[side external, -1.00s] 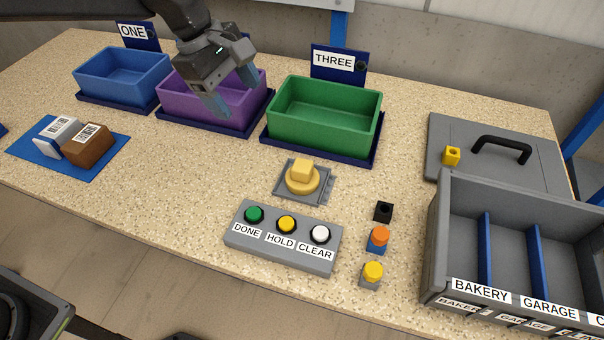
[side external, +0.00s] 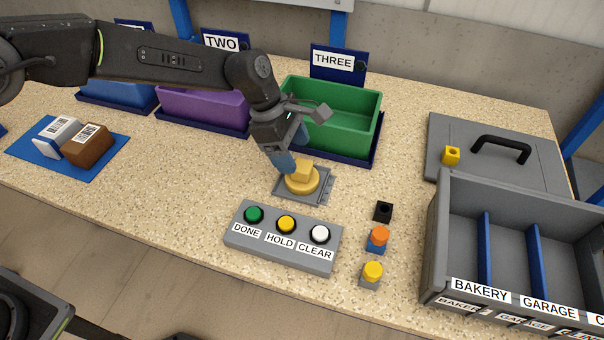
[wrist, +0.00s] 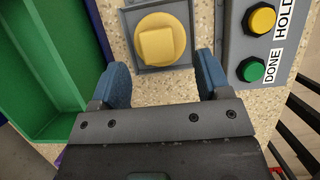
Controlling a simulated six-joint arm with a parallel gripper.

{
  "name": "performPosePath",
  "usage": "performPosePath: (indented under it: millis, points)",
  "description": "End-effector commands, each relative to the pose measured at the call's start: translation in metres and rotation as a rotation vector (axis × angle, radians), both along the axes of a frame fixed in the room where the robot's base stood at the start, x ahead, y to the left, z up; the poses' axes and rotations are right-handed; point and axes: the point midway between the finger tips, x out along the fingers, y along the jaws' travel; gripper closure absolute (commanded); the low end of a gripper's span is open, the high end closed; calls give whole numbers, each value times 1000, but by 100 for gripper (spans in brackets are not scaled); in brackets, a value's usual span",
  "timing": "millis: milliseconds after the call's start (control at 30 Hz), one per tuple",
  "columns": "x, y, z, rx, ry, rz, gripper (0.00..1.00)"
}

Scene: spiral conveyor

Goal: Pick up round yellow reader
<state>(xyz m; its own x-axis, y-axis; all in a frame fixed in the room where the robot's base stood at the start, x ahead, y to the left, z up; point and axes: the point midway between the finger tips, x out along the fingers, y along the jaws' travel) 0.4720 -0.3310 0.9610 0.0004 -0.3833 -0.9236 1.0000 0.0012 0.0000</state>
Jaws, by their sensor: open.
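The round yellow reader (side external: 303,185) has a square block on top and sits on a grey square plate (side external: 322,192) on the table. In the wrist view the reader (wrist: 161,40) is just beyond the fingertips, roughly centred between them. My gripper (side external: 287,160) is behind and slightly left of the reader, tilted down toward it; the picture overlaps them, so contact cannot be told there. In the wrist view my gripper (wrist: 163,72) has its blue fingers spread wide with nothing between them.
A button box (side external: 283,238) marked DONE, HOLD and CLEAR stands in front of the reader. The green bin (side external: 340,118) is close behind. Small blocks, including an orange-topped one (side external: 377,240), lie at right, beside the grey divided tray (side external: 510,260).

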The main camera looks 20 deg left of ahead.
Motion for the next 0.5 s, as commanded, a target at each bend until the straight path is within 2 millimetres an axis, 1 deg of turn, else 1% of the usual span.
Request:
performPosePath:
  millis: [200, 300, 400, 500]
  points:
    - [2, -13, -30, 2, 3, -2, 30]
    - [3, -17, -40, 2, 1, 0, 30]
    - [3, -19, -45, 1, 0, 0, 30]
    - [3, -19, -45, 1, -1, -1, 30]
